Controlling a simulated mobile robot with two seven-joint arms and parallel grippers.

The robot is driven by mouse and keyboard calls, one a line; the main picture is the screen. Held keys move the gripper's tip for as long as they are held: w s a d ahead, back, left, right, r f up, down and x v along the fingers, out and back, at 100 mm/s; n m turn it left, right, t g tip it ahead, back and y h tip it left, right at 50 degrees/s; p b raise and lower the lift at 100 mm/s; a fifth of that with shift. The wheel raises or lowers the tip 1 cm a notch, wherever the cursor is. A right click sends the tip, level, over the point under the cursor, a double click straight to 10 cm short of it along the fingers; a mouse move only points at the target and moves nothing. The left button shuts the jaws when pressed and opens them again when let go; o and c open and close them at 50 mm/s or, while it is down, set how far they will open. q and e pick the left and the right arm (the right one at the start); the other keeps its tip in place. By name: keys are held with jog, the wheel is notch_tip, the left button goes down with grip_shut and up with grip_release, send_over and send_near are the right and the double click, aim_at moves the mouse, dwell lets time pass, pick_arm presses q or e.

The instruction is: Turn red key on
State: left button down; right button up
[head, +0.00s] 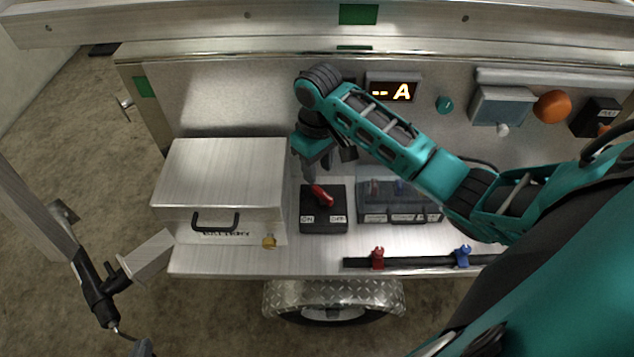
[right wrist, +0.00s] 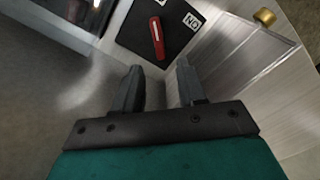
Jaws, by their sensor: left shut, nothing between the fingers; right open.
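The red key (head: 322,195) sits on a black switch panel (head: 322,225) with an ON label at left and an OFF label at right. Its handle slants down to the right, toward the OFF side. In the right wrist view, the red key (right wrist: 157,38) lies beyond the fingertips on the black panel, near the ON label. My right gripper (head: 316,170) is open and empty, just above and behind the key. Its two fingers (right wrist: 158,82) are apart, with no visible contact with the key. My left gripper is not in view.
A metal box (head: 228,172) with a black handle stands left of the panel. A clear-covered case (head: 400,212) stands close on its right. A black bar (head: 415,262) with red and blue valves runs in front. A lit display (head: 393,90) is on the back wall.

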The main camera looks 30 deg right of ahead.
aim_at(318, 188)
notch_tip(318, 188, down, 7)
jog(key=shift+r, duration=0.15)
grip_shut()
dwell(0.5)
